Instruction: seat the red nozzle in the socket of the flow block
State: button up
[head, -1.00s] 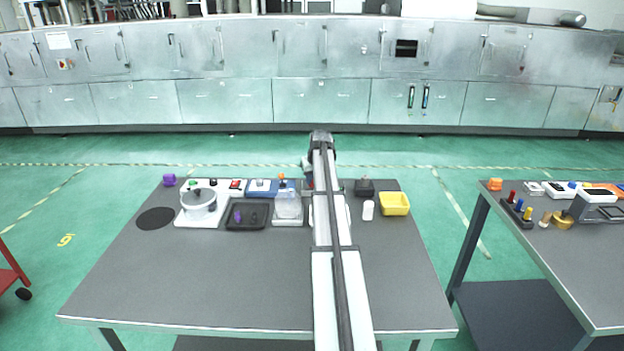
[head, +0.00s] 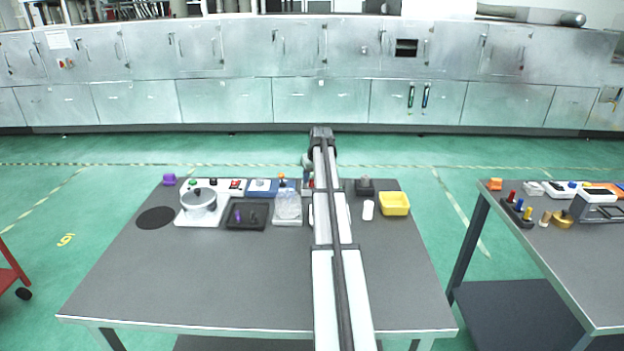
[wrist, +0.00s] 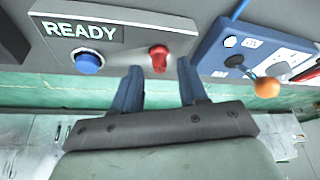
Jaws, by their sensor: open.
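In the wrist view a red nozzle-like part (wrist: 158,58) stands at the edge of a grey unit with a READY display (wrist: 80,31) and a blue button (wrist: 88,61). My gripper (wrist: 158,82) is open and empty. Its two dark blue fingers lie on either side of the red part in the picture, with gaps; whether they are level with it I cannot tell. A blue unit (wrist: 222,46) with an orange ball knob (wrist: 267,87) is to the right. I cannot tell which unit is the flow block, and no socket is clear. In the head view my arm hides most of this spot.
In the head view the table (head: 200,280) holds a metal pot (head: 199,201), a black tray (head: 247,216), a clear container (head: 288,206), a white cylinder (head: 368,210) and a yellow bin (head: 395,203). The front of the table is clear. A second table stands right.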

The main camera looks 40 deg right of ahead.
jog(key=v, duration=1.1)
